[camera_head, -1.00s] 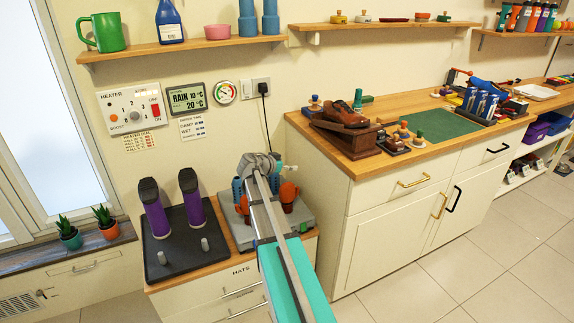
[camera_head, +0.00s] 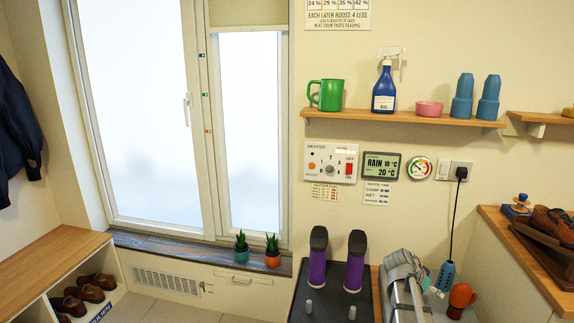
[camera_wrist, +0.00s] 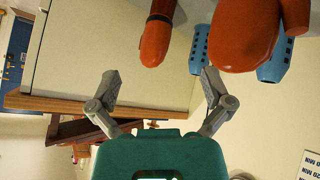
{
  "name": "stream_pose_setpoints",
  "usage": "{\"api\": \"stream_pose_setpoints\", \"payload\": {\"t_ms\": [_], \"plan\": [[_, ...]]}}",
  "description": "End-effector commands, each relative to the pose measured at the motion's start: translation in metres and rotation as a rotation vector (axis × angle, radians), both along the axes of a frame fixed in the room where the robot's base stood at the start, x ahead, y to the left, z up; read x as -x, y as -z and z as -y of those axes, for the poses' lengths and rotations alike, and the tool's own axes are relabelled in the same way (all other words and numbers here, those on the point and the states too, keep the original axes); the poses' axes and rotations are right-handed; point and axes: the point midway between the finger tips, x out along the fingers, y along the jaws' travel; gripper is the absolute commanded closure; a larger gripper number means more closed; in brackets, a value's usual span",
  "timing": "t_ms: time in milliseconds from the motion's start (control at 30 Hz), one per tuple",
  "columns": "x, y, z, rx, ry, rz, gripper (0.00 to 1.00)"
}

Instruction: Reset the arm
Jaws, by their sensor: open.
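My arm (camera_head: 406,292) reaches up from the bottom right of the head view, over the low cabinet with the boot stand. My gripper (camera_wrist: 163,85) shows in the wrist view with its two grey fingers spread wide apart. Nothing is held between them. An orange rounded object (camera_wrist: 156,42) and a larger orange-red one (camera_wrist: 245,30) hang into the top of the wrist view beyond the fingers, with blue slotted pieces (camera_wrist: 198,48) beside them. In the head view the fingertips are hard to make out.
A dark tray (camera_head: 330,300) with purple-black boot forms (camera_head: 318,268) stands left of my arm. An orange piece (camera_head: 461,296) and a blue slotted one (camera_head: 446,275) are close on its right. A wooden counter (camera_head: 500,225) is at far right. A shelf (camera_head: 400,116) runs above.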

Motion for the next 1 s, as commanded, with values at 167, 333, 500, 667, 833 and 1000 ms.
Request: {"api": "stream_pose_setpoints", "payload": {"t_ms": [167,333,500,667,833,1000], "plan": [[0.035,0.025,-0.085,-0.185,-0.216,-0.176,0.00],[0.069,0.042,-0.158,-0.351,-0.450,-0.323,0.00],[0.095,0.050,-0.209,-0.469,-0.642,-0.415,0.00],[0.116,0.053,-0.244,-0.547,-0.785,-0.470,0.00],[0.137,0.054,-0.276,-0.618,-0.928,-0.516,0.00],[0.137,0.037,-0.278,-0.627,-0.944,-0.522,0.00]]}}
